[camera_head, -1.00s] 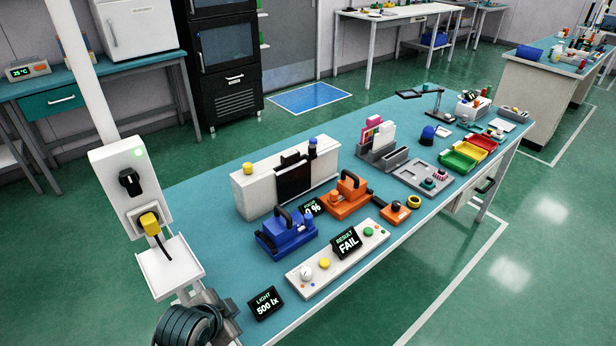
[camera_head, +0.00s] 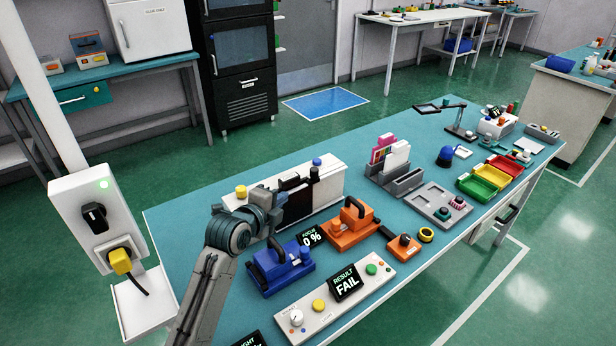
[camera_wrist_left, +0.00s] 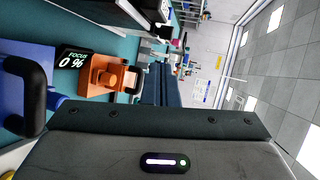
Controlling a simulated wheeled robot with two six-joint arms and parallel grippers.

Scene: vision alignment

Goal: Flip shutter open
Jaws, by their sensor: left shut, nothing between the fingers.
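A white box (camera_head: 330,183) stands along the back of the teal bench, with a yellow knob (camera_head: 241,191) on its left end and a blue knob (camera_head: 316,162) near its right. A dark shutter panel (camera_head: 298,203) sits on its front, partly hidden by my left gripper. My left gripper (camera_head: 281,199) is in front of the box, close to the panel; I cannot tell whether they touch. In the left wrist view, its fingers (camera_wrist_left: 166,88) are together and empty. My right gripper is not in view.
A blue fixture (camera_head: 279,271) and an orange fixture (camera_head: 341,237), both with black handles, stand in front of the box. A focus display (camera_head: 311,237) reads 0 %. A control panel (camera_head: 318,306) carries a display reading FAIL (camera_head: 346,282). A grey card rack (camera_head: 399,181) stands right.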

